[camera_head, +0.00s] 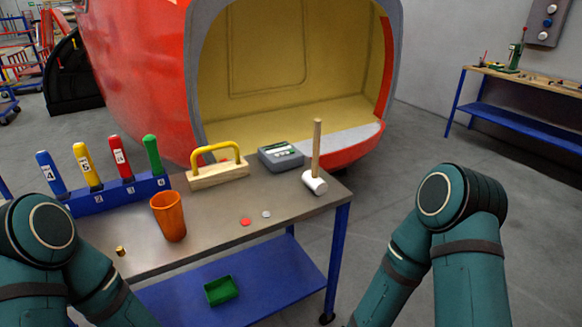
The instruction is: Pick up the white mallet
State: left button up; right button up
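The white mallet (315,182) stands on its white head near the right end of the grey-topped table (225,205). Its wooden handle points straight up. My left arm shows at the lower left and my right arm at the lower right. Neither gripper is in view. Nothing touches the mallet, and a small gap separates it from the grey device (281,156) to its left.
The table also holds an orange cup (169,217), a yellow-handled wooden block (218,172), a blue rack (115,196) of numbered colored handles, and small discs (246,222). A large red nosecone (145,70) stands close behind. Floor right of the table is clear.

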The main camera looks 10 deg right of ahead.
aim_at(312, 179)
jog(key=i+l+u, duration=0.15)
jog(key=l+u, duration=0.2)
jog(key=i+l+u, duration=0.1)
jog(key=l+u, duration=0.3)
jog(key=l, duration=0.1)
